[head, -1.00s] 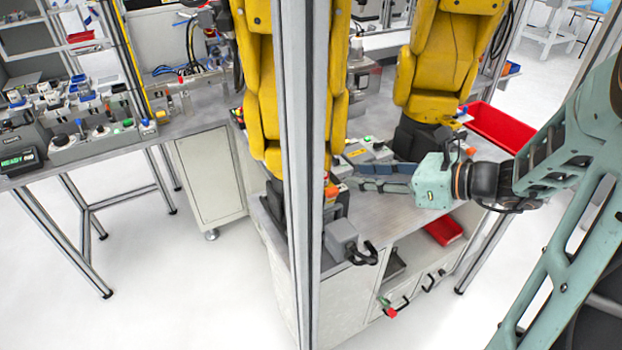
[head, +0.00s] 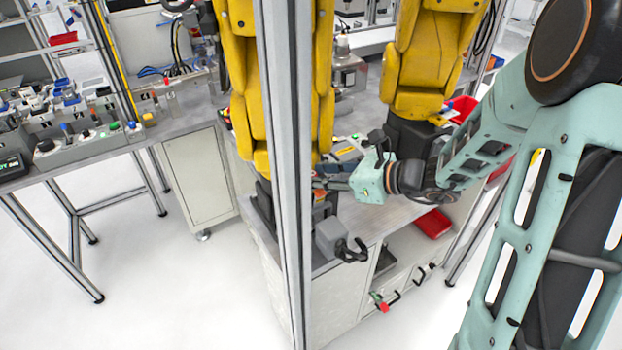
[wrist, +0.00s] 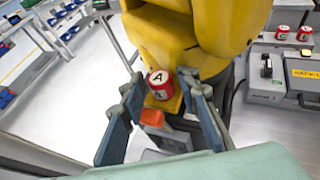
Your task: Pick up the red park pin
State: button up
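A red cylindrical piece with a white top marked "A" (wrist: 160,84) shows between my fingertips in the wrist view, against the yellow robot arm. I take it for the red park pin, though its shape is not fully clear. My gripper (wrist: 158,90) is open, one finger on each side of it; I cannot tell whether either finger touches it. In the head view, my gripper (head: 332,183) reaches left over the grey bench, its fingertips near the metal post.
Two similar red pieces (wrist: 293,33) stand on a grey unit at the right. An orange block (wrist: 152,117) is just below the marked piece. A metal post (head: 287,180) and yellow robot arms (head: 425,60) crowd the bench (head: 395,218).

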jog(key=c, duration=0.7)
jog(key=shift+r, duration=0.15)
jog(key=shift+r, duration=0.45)
notch_tip(320, 180, up, 2)
jog(key=s+d+r, duration=0.2)
jog(key=s+r, duration=0.1)
jog(key=s, duration=0.1)
jog(key=s+d+r, duration=0.3)
jog(key=s, duration=0.1)
jog(key=s+d+r, duration=0.2)
jog(key=s+r, duration=0.1)
jog(key=r, duration=0.1)
jog(key=shift+s+d, duration=0.35)
jog(key=shift+s, duration=0.05)
